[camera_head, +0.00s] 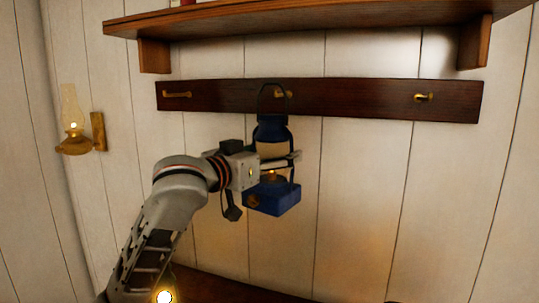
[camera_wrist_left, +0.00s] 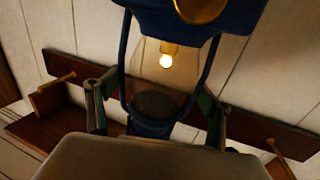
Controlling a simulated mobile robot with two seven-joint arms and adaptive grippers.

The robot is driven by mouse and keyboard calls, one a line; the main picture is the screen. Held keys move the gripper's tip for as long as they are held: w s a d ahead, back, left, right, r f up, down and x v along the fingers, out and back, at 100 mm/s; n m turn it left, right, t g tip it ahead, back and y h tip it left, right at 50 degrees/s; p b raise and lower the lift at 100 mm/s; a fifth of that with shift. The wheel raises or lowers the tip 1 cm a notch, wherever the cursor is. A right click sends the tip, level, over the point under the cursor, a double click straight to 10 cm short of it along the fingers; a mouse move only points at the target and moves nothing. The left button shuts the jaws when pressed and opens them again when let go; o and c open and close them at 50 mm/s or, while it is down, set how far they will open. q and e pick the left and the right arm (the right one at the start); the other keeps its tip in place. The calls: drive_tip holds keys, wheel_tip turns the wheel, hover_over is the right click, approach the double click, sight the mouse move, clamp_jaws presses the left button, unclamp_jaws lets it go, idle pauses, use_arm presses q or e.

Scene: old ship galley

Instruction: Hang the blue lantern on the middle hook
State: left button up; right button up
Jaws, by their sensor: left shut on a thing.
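The blue lantern (camera_head: 272,200) is upright in front of the wall, with a lit glass and its wire handle standing up. My left gripper (camera_head: 278,163) is shut on it around the middle. The handle's top overlaps the brass middle hook (camera_head: 283,94) on the dark rail (camera_head: 350,100). I cannot tell whether the handle is over the hook or in front of it. In the left wrist view the lantern's glass (camera_wrist_left: 160,68) sits between the two fingers (camera_wrist_left: 155,112), and the middle hook is hidden. My right gripper is not in view.
A wooden shelf (camera_head: 320,22) juts out above the rail. The rail's left hook (camera_head: 177,94) and right hook (camera_head: 423,97) are bare. A lit wall lamp (camera_head: 75,130) hangs at the left. Another light (camera_head: 164,297) glows at the bottom edge. The wall right of the lantern is clear.

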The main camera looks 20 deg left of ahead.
use_arm(q)
drive_tip(key=shift+w, duration=1.55)
drive_tip(key=shift+w+f, duration=0.5)
drive_tip(key=shift+w, duration=0.2)
